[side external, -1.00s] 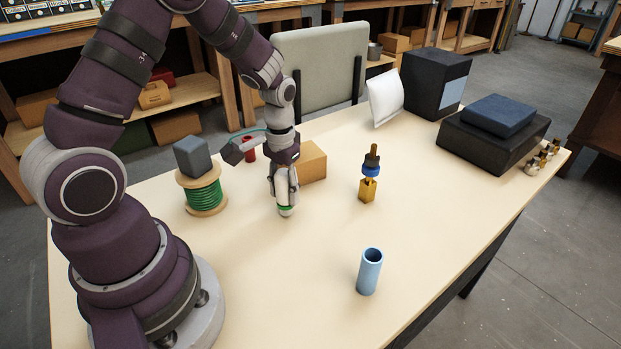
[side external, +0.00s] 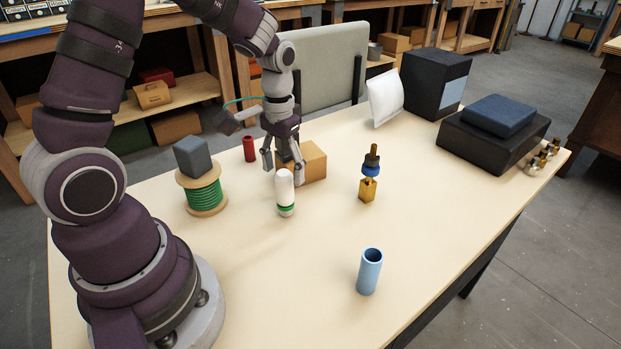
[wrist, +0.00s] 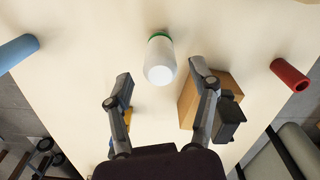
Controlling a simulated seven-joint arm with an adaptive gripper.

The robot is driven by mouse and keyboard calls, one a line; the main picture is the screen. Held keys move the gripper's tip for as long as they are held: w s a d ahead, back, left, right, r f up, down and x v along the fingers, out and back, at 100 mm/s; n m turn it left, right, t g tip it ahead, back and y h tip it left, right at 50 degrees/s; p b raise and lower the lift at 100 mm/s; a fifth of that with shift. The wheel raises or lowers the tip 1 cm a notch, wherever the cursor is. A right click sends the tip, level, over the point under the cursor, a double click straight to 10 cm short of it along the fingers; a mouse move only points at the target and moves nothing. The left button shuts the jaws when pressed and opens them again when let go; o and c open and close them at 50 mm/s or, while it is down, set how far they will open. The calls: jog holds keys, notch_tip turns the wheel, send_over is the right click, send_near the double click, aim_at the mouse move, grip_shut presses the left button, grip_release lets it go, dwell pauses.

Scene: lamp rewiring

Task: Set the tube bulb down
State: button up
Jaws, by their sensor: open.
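The tube bulb (side external: 285,190) is white with a green band near its base. It stands upright on the table, and it also shows in the wrist view (wrist: 160,62). My gripper (side external: 283,168) is open and empty, a little above and behind the bulb in the side view. In the wrist view my gripper's fingers (wrist: 160,82) are spread wide, with the bulb ahead of them and clear of both.
A cardboard-coloured block (side external: 313,162) stands close beside my gripper. A red tube (side external: 249,149), a green wire spool (side external: 204,192) with a grey cube (side external: 192,156), a brass socket piece (side external: 368,187) and a blue tube (side external: 369,271) stand around. The front middle of the table is clear.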

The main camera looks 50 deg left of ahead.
notch_tip(320, 180, up, 7)
jog(key=shift+f, duration=0.1)
jog(key=s+d+r+m+t, duration=0.3)
jog(key=s+d+r+t, duration=0.2)
jog(key=s, duration=0.3)
jog(key=shift+d+r, duration=0.45)
jog(key=shift+d, duration=0.45)
jog(key=shift+o, duration=0.6)
jog(key=shift+s+d+f+m+t, duration=0.1)
jog(key=shift+s+m+t, duration=0.2)
